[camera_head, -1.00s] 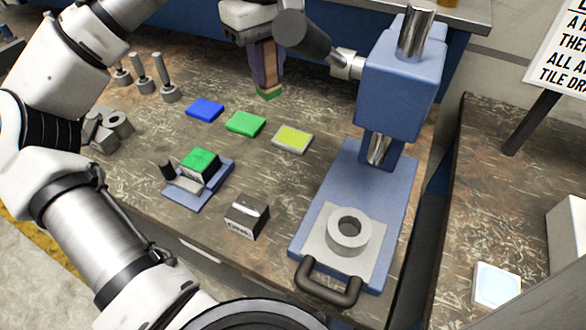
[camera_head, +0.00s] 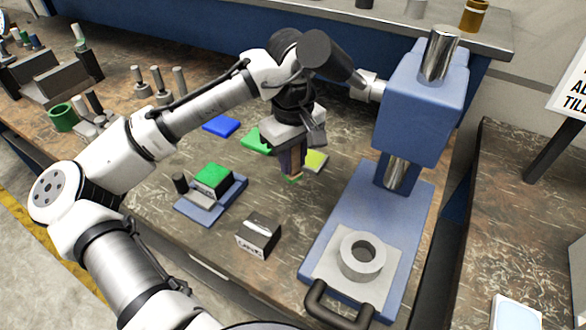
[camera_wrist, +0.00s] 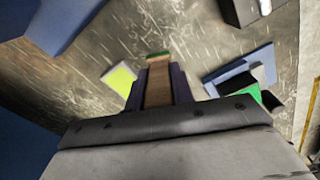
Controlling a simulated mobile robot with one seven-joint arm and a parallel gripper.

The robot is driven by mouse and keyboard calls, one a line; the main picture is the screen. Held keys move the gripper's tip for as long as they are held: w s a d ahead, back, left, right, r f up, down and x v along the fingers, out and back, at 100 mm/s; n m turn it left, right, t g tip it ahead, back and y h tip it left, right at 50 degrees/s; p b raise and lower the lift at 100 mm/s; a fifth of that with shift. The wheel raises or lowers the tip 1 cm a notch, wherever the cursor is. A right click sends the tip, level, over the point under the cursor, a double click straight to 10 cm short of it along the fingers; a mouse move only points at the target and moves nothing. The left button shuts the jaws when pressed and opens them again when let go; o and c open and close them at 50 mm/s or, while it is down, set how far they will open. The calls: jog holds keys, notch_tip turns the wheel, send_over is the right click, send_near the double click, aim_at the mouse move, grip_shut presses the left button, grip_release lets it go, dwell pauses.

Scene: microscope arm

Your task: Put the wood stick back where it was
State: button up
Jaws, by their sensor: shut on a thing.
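My gripper (camera_head: 292,163) is shut on the wood stick (camera_wrist: 158,88), which hangs pointing down between the dark fingers. The stick has a green lower end, seen in the wrist view and, small, in the head view. The gripper is above the brown tabletop, left of the blue press, and partly covers the green pad (camera_head: 257,140) and the yellow pad (camera_head: 317,161). The yellow pad also shows in the wrist view (camera_wrist: 119,77), left of the stick. I cannot tell the exact gap between stick and table.
A blue press (camera_head: 425,95) with a grey ring (camera_head: 361,256) stands at right. A blue pad (camera_head: 221,125) lies behind. Several grey pegs (camera_head: 160,85) stand at back left.

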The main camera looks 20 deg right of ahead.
aim_at(293, 171)
jog(key=shift+f, duration=1.85)
jog(key=shift+f, duration=0.2)
jog(key=o, duration=1)
jog(key=shift+r, duration=0.1)
